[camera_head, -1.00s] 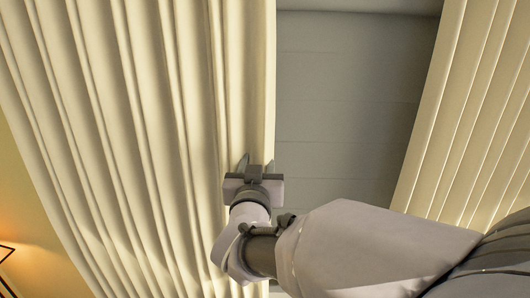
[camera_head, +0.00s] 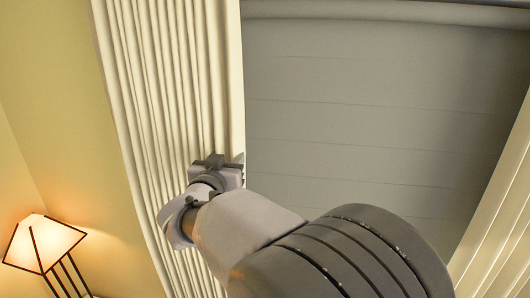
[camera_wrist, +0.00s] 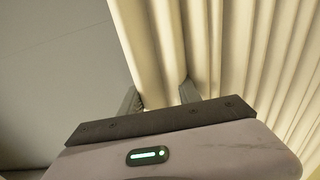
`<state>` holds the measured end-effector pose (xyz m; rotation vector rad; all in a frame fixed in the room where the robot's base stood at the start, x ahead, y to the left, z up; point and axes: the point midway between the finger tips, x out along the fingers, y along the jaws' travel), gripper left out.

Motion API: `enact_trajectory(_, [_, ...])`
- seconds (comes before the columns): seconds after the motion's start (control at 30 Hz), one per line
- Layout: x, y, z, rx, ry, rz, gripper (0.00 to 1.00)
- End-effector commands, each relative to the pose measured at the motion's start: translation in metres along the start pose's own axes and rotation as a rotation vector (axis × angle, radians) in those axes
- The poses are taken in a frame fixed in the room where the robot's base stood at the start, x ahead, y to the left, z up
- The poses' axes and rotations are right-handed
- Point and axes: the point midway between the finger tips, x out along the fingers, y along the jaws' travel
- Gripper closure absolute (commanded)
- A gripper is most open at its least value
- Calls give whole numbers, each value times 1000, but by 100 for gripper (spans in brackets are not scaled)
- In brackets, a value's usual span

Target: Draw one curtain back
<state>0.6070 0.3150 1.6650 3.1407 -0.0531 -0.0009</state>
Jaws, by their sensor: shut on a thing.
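The left cream curtain (camera_head: 175,75) hangs in tight, narrow folds at the left side of the grey window (camera_head: 360,110). My gripper (camera_head: 222,160) is at this curtain's right edge and is shut on its edge fold. In the wrist view, the two fingers of my gripper (camera_wrist: 160,97) stand on either side of a fold of the left curtain (camera_wrist: 235,50). The right cream curtain (camera_head: 505,225) hangs at the far right, partly out of view.
A lit lamp (camera_head: 42,243) with a dark frame stands at the lower left, beside the yellow wall (camera_head: 55,110). A grey rail or roll (camera_head: 390,12) runs along the window's top.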

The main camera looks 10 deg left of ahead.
Motion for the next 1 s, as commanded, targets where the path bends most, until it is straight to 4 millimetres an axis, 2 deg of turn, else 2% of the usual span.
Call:
enact_trajectory(0.1, [0,-20,-1,2,-1,-2,100])
enact_trajectory(0.3, [0,-36,-1,1,0,0,100])
enact_trajectory(0.73, [0,-40,0,1,0,0,100])
enact_trajectory(0.77, [0,-40,0,1,0,0,58])
enact_trajectory(0.8, [0,-40,0,1,0,0,51])
enact_trajectory(0.87, [0,-40,0,1,0,0,39])
enact_trajectory(1.0, [0,-40,0,1,1,0,38])
